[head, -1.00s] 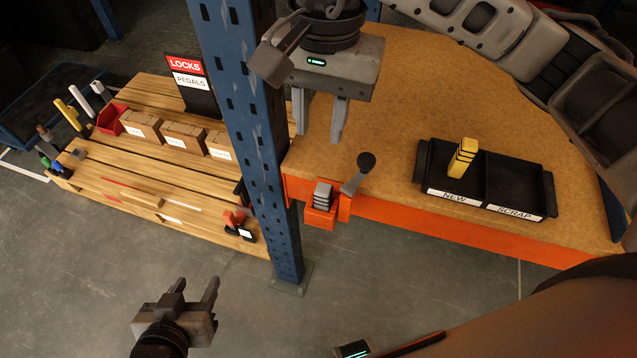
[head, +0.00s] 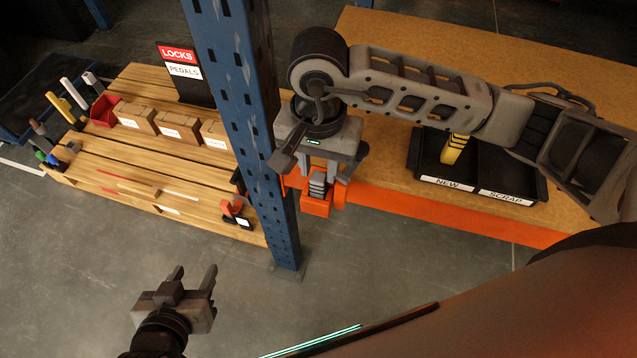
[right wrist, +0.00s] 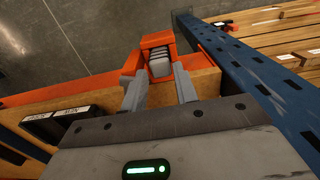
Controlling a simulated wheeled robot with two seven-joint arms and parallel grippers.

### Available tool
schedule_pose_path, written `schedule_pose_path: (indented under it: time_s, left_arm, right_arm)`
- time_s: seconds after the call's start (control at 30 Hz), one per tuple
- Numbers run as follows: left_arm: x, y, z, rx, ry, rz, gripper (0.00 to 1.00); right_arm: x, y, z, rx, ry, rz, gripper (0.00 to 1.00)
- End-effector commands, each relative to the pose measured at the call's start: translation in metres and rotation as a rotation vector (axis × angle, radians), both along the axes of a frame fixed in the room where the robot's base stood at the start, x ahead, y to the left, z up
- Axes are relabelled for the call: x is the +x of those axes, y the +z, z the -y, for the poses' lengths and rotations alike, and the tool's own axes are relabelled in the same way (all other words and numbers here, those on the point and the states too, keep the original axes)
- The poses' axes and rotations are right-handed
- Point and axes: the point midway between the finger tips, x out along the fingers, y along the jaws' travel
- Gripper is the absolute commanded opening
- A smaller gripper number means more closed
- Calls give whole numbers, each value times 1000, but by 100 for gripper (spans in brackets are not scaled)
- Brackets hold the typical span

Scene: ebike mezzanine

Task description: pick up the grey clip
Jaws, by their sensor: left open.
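The grey clip (head: 317,184) is ribbed and sits in an orange holder (head: 316,207) on the front edge of the workbench. It also shows in the right wrist view (right wrist: 160,64), just beyond my fingertips. My right gripper (head: 319,173) is open over the holder, with its fingers on either side of the clip's line. In the right wrist view the fingers (right wrist: 160,90) are apart with nothing between them. Whether they touch the clip I cannot tell. My left gripper (head: 195,278) is open and empty, low over the floor at lower left.
A blue post (head: 240,120) stands close left of my right gripper. A black tray (head: 424,165) labelled NEW and SCRAP holds a yellow clip (head: 454,149), partly behind my right arm. A wooden pallet (head: 150,192) with boxes and tools lies at left.

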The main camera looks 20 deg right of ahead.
Motion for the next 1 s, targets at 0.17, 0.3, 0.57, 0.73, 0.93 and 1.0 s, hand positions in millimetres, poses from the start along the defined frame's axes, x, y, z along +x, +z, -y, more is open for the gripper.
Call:
schedule_pose_path:
  time_s: [0.17,0.3,0.57,0.73,0.93,1.0]
  left_arm:
    - [-1,-2,-1,6,-2,-7,47]
    - [-1,-4,-1,8,-2,-9,47]
    - [0,-4,-1,8,-2,-8,47]
    - [0,-4,-2,9,-2,-7,47]
    - [1,-3,-1,6,-2,-2,47]
    - [1,-3,-1,5,-1,1,47]
  right_arm:
    - [0,-18,0,1,0,0,29]
    - [1,-20,0,1,1,2,29]
    - [1,-20,0,2,0,1,0]
    - [1,-20,0,2,0,1,0]
    - [2,-6,0,2,1,5,0]
    - [2,7,0,2,2,7,0]
